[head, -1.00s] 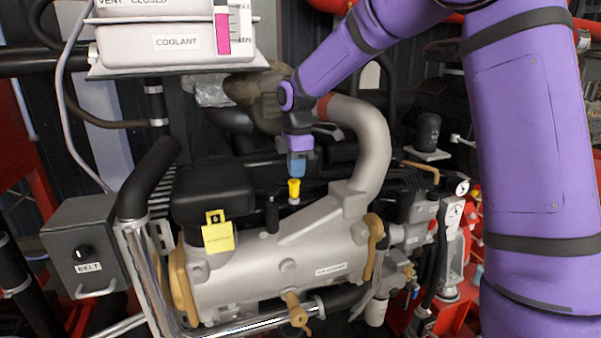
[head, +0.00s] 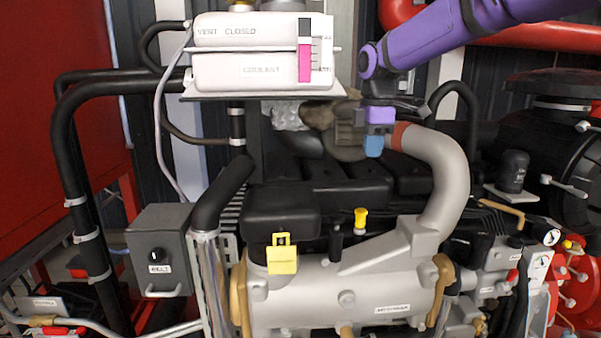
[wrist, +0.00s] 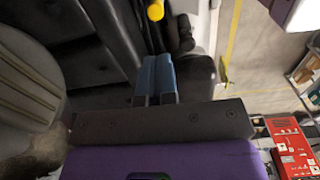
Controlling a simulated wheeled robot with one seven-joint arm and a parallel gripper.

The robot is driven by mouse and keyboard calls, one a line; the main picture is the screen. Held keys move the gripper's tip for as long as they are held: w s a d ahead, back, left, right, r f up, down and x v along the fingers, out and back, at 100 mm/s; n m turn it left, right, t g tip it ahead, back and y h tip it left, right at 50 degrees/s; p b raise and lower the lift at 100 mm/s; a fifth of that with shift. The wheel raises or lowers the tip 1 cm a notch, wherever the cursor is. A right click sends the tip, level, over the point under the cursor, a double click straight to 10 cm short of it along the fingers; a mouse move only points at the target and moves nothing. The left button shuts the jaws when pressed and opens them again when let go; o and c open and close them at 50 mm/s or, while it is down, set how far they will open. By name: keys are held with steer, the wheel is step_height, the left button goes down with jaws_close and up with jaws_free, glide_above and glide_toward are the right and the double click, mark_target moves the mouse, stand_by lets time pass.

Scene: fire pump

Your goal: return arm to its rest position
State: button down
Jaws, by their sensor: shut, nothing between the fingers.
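My purple arm reaches in from the upper right in the head view. My gripper (head: 374,146) hangs over the engine, above and to the right of the yellow cap (head: 360,220), apart from it. In the wrist view my gripper's two blue fingers (wrist: 155,75) lie side by side, shut, with nothing held. The yellow cap also shows in the wrist view (wrist: 155,10), beyond the fingertips.
The coolant tank (head: 262,68) is close left of my arm. A silver curved pipe (head: 442,180) stands just right of my gripper. A grey belt switch box (head: 160,250), yellow tag (head: 282,258) and red pipe (head: 540,34) are around.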

steer(key=s+d+f+m+t, duration=0.1)
steer(key=s+d+m, duration=0.2)
steer(key=s, duration=0.8)
steer(key=s+d+m+t, duration=0.2)
steer(key=s+m, duration=0.6)
steer(key=s, duration=0.3)
steer(key=s+d+f+m+t, duration=0.1)
steer(key=s+m, duration=0.5)
steer(key=s, duration=0.6)
steer(key=d+t, duration=0.1)
steer(key=d, duration=0.1)
steer(key=shift+d+f, duration=0.3)
steer(key=shift+f, duration=0.05)
